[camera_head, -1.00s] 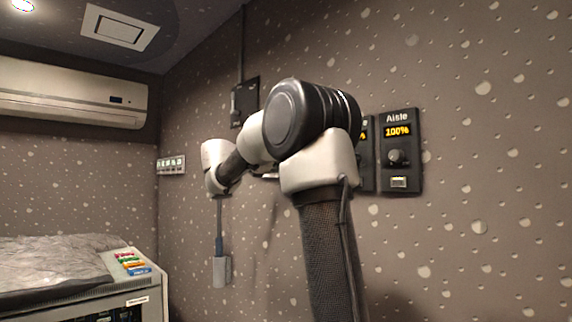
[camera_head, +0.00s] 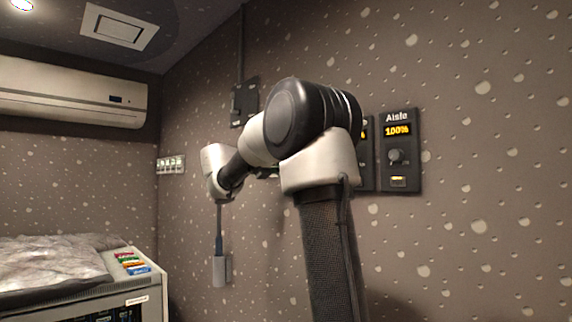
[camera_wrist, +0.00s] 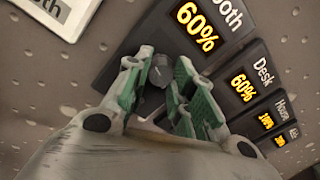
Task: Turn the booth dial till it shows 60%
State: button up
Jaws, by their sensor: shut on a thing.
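The booth dial (camera_wrist: 160,72) is a dark round knob on a black panel, seen in the wrist view. The booth display (camera_wrist: 196,27) above it reads 60% in orange digits. My gripper (camera_wrist: 158,84) has green-padded fingers on either side of the dial and is shut on it. The fingers hide part of the dial's sides. In the head view my arm hides the booth panel.
In the wrist view, the Desk display (camera_wrist: 243,88) reads 60%, beside smaller House and Aisle panels. The Aisle panel (camera_head: 400,170) reads 100% in the head view. A white label (camera_wrist: 62,14) is at upper left. Open wall lies right of the panels.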

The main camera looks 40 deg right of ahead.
jog(key=shift+f+n, duration=0.15)
jog(key=shift+n, duration=0.85)
jog(key=o, duration=1)
jog(key=shift+a, duration=0.1)
jog(key=a, duration=1.1)
jog(key=shift+s+a+f, duration=0.15)
jog(key=shift+s+a, duration=0.05)
jog(key=shift+a, duration=0.2)
